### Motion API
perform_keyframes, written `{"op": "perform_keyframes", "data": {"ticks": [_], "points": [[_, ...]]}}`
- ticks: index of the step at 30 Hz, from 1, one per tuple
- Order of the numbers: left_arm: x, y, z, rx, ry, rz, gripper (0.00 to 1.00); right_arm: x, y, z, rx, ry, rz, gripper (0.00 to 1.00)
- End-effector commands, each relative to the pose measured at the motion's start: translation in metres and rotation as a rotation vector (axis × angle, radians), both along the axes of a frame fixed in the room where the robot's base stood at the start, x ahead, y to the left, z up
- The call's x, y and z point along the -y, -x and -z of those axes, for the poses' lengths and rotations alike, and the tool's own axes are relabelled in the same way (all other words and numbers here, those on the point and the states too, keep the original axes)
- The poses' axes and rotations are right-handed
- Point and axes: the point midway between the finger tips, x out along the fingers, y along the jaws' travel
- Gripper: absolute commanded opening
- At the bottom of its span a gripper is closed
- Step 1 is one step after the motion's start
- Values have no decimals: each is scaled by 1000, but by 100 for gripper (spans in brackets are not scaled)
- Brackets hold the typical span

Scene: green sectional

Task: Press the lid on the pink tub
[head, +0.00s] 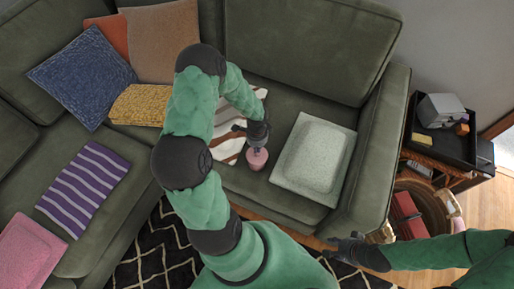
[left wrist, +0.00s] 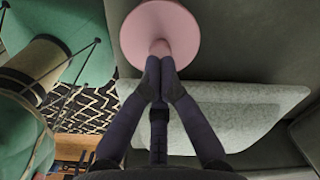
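The round pink lid (left wrist: 135,40) with a small knob shows at the top of the left wrist view. My left gripper (left wrist: 160,65) has its fingers drawn together at the knob. In the head view, my left gripper (head: 257,146) points down at the pink tub (head: 257,160), which stands on the sofa seat. The gripper partly covers its top. The lid hides the tub in the wrist view, so I cannot tell how firmly the lid sits. My right gripper (head: 332,246) is empty, fingers apart, low beyond the sofa's front edge.
A pale green cushion-like slab (head: 315,158) lies right of the tub. A striped cloth (head: 228,140) lies to its left, partly behind my arm. The sofa arm (head: 377,150) rises at the right. A side table with a black tray (head: 436,145) stands beyond it.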

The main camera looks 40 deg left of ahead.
Motion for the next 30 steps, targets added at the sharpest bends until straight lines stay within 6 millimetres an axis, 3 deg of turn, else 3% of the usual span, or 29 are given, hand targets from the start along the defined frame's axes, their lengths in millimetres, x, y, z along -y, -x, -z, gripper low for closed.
{"op": "perform_keyframes", "data": {"ticks": [30], "points": [[0,0,-55,1,-1,0,0,0,0,-45,0,0,0,40]]}}
